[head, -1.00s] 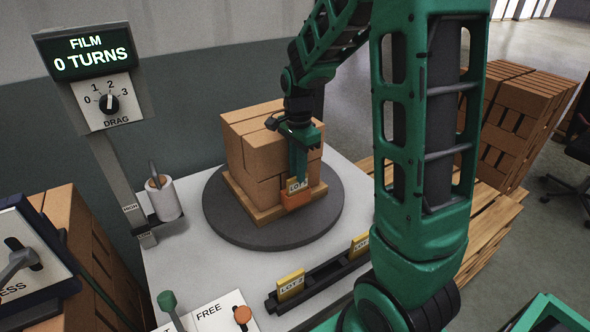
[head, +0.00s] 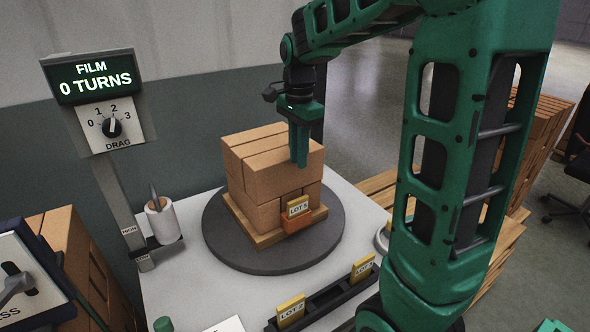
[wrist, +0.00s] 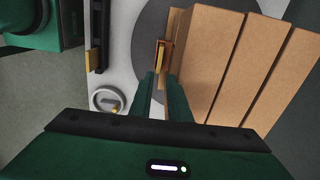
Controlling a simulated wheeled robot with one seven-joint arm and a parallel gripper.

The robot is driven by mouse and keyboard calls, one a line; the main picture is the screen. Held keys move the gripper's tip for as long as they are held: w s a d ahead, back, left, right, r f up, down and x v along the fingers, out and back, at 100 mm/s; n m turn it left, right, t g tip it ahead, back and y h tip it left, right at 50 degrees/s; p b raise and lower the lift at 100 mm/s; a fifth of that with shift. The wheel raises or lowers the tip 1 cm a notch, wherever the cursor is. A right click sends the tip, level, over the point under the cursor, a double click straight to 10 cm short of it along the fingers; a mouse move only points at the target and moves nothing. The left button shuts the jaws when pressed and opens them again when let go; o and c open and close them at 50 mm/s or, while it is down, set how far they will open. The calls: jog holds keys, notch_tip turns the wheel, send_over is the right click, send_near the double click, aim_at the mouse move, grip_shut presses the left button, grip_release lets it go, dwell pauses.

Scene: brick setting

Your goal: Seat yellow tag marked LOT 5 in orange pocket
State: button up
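The yellow tag marked LOT 5 (head: 298,206) stands upright in the orange pocket (head: 296,223) at the front of the brick stack's base. In the wrist view the tag (wrist: 160,53) shows between and beyond my fingertips. My gripper (head: 300,160) is above the tag, clear of it, in front of the stack's upper bricks. In the wrist view my gripper's fingers (wrist: 160,78) are apart with a gap between them and nothing held.
The brick stack (head: 265,165) sits on a pallet on the dark round turntable (head: 235,262). A black rack (head: 325,297) with other yellow tags lies at the table's front. A film roll (head: 163,222) and a display reading 0 TURNS (head: 92,80) stand at left.

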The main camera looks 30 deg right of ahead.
jog(key=shift+s+r, duration=0.1)
jog(key=shift+r, duration=0.35)
jog(key=s+d+f+n, duration=0.1)
jog(key=s+f+n, duration=0.1)
jog(key=s, duration=0.7)
jog(key=s+d+f+n, duration=0.1)
jog(key=s+f+n, duration=0.1)
jog(key=s+n, duration=0.3)
jog(key=s+d+f+n, duration=0.1)
jog(key=s+n, duration=0.3)
jog(key=s, duration=0.8)
jog(key=shift+s+d+f, duration=0.15)
jog(key=shift+s+f, duration=0.25)
jog(key=shift+f, duration=0.2)
